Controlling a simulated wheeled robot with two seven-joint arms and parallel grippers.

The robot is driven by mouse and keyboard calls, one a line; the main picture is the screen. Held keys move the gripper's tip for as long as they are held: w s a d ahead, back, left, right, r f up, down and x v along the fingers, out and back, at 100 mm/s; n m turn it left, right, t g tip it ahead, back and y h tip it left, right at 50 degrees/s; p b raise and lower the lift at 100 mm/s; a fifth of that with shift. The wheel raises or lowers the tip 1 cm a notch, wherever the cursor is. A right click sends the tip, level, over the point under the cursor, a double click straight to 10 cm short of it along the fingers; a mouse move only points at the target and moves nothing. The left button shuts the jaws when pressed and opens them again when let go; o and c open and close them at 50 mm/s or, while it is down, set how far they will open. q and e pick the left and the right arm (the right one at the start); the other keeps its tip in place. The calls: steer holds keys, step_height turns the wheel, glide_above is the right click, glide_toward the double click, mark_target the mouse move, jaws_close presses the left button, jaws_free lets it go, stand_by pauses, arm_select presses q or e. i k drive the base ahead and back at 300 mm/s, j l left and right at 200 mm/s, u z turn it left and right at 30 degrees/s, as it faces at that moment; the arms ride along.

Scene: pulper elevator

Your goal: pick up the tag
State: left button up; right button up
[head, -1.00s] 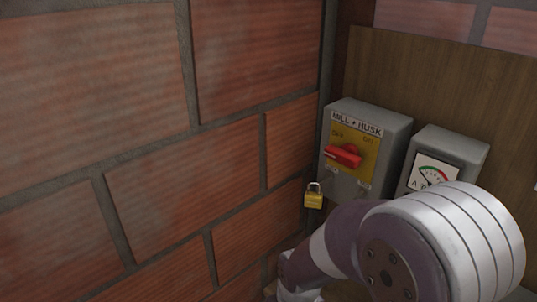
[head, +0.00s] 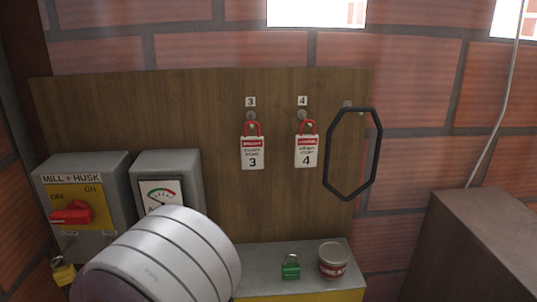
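Two red-and-white tags hang on the wooden board in the head view. The tag marked 3 (head: 252,152) hangs from a peg under the label 3. The tag marked 4 (head: 306,150) hangs from a peg under the label 4, just right of it. Each has a red loop at its top. A white and grey rounded part of my own arm fills the lower left and hides part of the gauge box. Neither of my grippers shows in this view.
The grey MILL + HUSK switch box (head: 87,203) has a red handle, with a yellow padlock (head: 63,271) below. A gauge box (head: 168,183) stands beside it. A black octagonal ring (head: 330,150) hangs right of the tags. A green padlock (head: 291,267) and a tin (head: 333,261) sit on a shelf.

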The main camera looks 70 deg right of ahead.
mark_target(252, 147)
steer(key=z, duration=2.3)
